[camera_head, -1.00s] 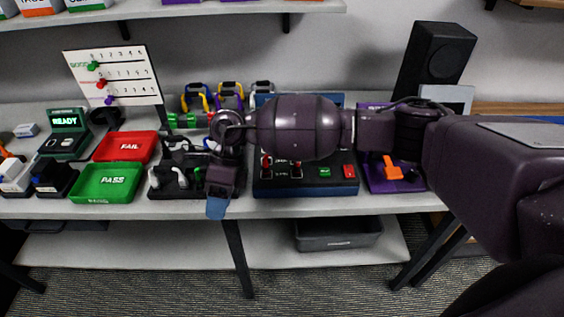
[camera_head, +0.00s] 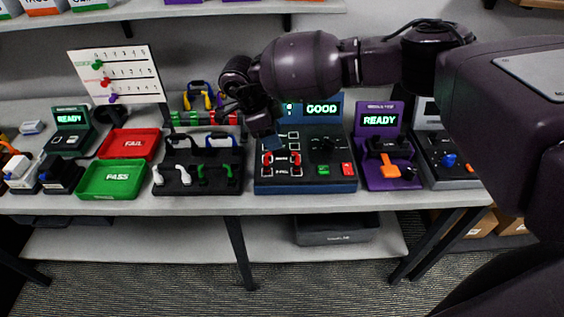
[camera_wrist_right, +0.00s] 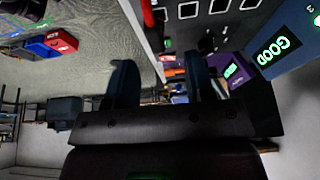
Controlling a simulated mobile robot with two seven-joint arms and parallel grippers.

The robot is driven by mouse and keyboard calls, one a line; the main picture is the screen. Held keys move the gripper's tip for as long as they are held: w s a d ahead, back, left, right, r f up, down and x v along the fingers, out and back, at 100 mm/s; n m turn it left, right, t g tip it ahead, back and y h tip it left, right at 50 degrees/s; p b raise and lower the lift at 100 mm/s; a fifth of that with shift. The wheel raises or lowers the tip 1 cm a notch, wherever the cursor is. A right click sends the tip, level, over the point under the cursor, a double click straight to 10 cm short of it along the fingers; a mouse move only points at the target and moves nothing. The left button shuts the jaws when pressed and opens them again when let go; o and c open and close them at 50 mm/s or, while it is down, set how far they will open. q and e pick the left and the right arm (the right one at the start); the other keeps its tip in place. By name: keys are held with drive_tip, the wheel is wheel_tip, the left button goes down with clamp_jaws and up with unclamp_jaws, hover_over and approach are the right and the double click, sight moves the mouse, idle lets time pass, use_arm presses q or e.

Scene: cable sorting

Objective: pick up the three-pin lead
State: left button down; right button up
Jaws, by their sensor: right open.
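A red lead (camera_head: 281,158) sits on the front panel of the blue tester (camera_head: 318,186), whose screen reads GOOD. Its small labels are too blurred to tell for sure whether it is the three-pin lead. My right gripper (camera_head: 272,143) is open, just above and behind the red lead and apart from it. In the right wrist view its two blue fingers (camera_wrist_right: 163,80) stand apart with nothing between them. Part of a red piece (camera_wrist_right: 147,12) shows at the top there. Other leads, white, blue and green, sit on a black rack (camera_head: 197,188) left of the tester. My left gripper is not in view.
A red FAIL tray (camera_head: 128,155) and a green PASS tray (camera_head: 112,195) lie left of the rack. A purple READY unit (camera_head: 378,183) stands right of the tester. Coloured leads (camera_head: 204,97) stand behind the rack. The table's front strip (camera_head: 215,206) is narrow.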

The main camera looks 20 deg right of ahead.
sight(281, 151)
drive_tip(key=shift+s+p+x, duration=0.2)
drive_tip(key=shift+p+x, duration=0.5)
drive_tip(key=shift+x, duration=2.15)
drive_tip(key=shift+a, duration=0.1)
clamp_jaws()
